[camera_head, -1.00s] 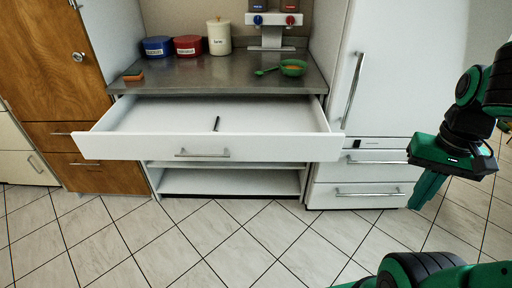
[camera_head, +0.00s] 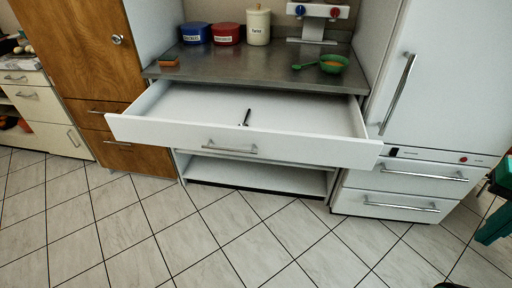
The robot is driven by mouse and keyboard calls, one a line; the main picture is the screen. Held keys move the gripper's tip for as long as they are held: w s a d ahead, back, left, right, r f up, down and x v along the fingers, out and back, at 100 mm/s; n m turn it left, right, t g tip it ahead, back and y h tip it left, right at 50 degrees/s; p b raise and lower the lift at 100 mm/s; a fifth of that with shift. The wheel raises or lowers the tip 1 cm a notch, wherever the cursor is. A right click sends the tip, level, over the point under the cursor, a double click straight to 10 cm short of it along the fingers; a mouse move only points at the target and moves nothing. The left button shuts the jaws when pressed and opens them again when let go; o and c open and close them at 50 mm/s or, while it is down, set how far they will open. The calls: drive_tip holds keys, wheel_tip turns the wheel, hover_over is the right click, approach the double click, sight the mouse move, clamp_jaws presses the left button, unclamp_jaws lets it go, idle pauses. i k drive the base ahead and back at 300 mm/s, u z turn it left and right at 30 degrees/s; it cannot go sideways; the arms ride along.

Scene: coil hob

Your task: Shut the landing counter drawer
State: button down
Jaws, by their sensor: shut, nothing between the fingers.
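The landing counter drawer (camera_head: 180,131) is white and stands pulled far out beneath the grey countertop (camera_head: 222,66). Its bar handle (camera_head: 230,149) is on the front panel. A small dark utensil (camera_head: 245,117) lies inside on the drawer floor. My gripper (camera_head: 489,232) is green and only partly visible at the right edge of the view. It is shut and empty, well to the right of the drawer and apart from it.
On the countertop are blue and red canisters, a cream canister (camera_head: 258,27), an orange sponge (camera_head: 169,61) and a green bowl (camera_head: 334,64). A white fridge (camera_head: 440,90) stands right, a wooden cabinet (camera_head: 85,50) left. The tiled floor (camera_head: 220,240) in front is clear.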

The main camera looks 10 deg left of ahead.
sight(306, 126)
drive_tip(key=i, duration=0.95)
drive_tip(key=u, duration=0.1)
